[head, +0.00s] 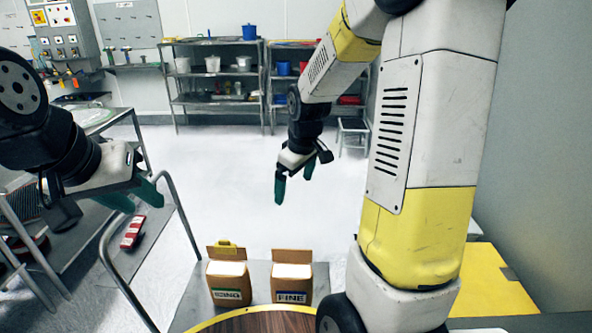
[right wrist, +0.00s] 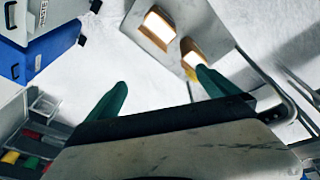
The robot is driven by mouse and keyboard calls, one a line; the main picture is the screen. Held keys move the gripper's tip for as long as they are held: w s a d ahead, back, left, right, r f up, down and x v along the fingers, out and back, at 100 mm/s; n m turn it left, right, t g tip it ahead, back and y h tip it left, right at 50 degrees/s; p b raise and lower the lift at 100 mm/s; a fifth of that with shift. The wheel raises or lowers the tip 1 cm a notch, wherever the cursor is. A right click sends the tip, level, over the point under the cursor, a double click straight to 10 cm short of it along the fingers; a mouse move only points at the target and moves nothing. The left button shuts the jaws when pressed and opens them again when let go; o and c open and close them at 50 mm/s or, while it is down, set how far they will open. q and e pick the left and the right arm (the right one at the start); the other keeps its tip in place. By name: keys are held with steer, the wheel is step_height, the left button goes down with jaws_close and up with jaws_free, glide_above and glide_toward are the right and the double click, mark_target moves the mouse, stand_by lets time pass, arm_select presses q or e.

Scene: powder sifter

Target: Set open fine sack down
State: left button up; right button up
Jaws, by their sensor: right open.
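The fine sack (head: 291,280) is a brown paper sack with a FINE label and an open top showing white. It stands upright on a grey platform (head: 258,268), to the right of the icing sack (head: 228,281). In the right wrist view the fine sack (right wrist: 159,28) is seen from above, apart from my fingers. My right gripper (head: 294,184) is open and empty, in the air above and beyond the sacks. It also shows in the right wrist view (right wrist: 160,90). My left gripper (head: 134,198) hangs at the left, its fingers apart with nothing between them.
A round wooden top (head: 255,321) with a yellow rim is at the bottom, close in front of the sacks. A metal handle rail (head: 180,212) rises left of the platform. Shelves (head: 215,85) stand along the back wall. The floor between is clear.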

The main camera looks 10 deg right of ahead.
steer(key=s+a+r+m+t, duration=0.1)
steer(key=s+r+m, duration=0.2)
steer(key=s+r, duration=0.4)
steer(key=s+a+r+m+t+y, duration=0.1)
steer(key=s+r+m+t, duration=0.1)
steer(key=s+r+m, duration=0.2)
steer(key=shift+s+r, duration=1.6)
steer(key=shift+s, duration=2.6)
